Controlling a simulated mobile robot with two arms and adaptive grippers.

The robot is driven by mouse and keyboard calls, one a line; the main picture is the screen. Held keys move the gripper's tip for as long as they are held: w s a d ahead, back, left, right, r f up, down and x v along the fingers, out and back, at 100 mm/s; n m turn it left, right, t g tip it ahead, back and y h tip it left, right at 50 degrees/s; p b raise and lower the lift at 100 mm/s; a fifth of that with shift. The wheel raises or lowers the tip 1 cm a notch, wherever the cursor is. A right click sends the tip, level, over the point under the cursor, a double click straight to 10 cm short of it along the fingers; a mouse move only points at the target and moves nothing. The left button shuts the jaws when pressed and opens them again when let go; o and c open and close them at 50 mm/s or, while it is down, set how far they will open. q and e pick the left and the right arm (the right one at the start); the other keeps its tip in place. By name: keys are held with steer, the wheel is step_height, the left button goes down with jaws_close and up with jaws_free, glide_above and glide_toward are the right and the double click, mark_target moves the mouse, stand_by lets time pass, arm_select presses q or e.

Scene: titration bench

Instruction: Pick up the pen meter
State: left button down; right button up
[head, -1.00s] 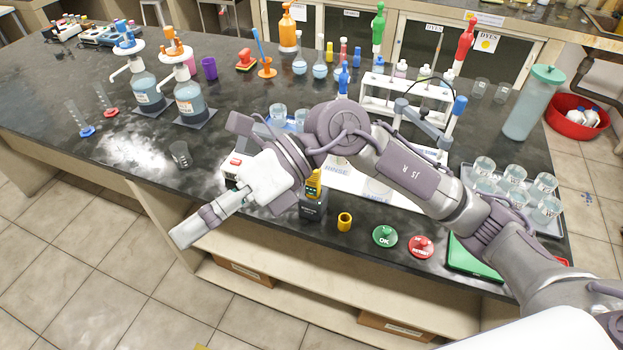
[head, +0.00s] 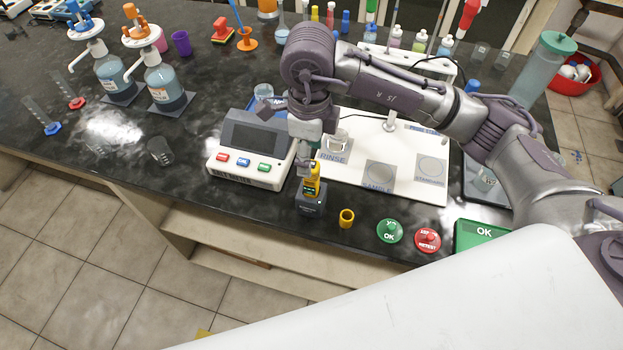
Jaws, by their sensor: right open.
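The yellow pen meter (head: 312,187) stands upright in a small dark holder (head: 311,204) near the front edge of the bench. My right gripper (head: 307,168) points down at the top of the pen meter, with its fingers open. The fingers overlap the meter's upper end in the picture; I cannot tell whether they touch it. My right arm reaches in from the right above the white board. My left gripper is not in view.
A white instrument with a screen (head: 251,155) stands close left of the holder. A white board (head: 405,185) with marked spots lies behind.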

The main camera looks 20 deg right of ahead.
mark_target(312, 187)
step_height(312, 187, down, 2)
steer(key=shift+w+d+p, duration=0.1)
steer(key=shift+p, duration=0.6)
step_height(312, 187, down, 2)
steer(key=shift+d+f+p, duration=0.15)
steer(key=shift+f+p, duration=0.1)
steer(key=shift+p, duration=0.45)
steer(key=shift+w+f, duration=0.1)
steer(key=shift+f, duration=0.7)
steer(key=c, duration=1.2)
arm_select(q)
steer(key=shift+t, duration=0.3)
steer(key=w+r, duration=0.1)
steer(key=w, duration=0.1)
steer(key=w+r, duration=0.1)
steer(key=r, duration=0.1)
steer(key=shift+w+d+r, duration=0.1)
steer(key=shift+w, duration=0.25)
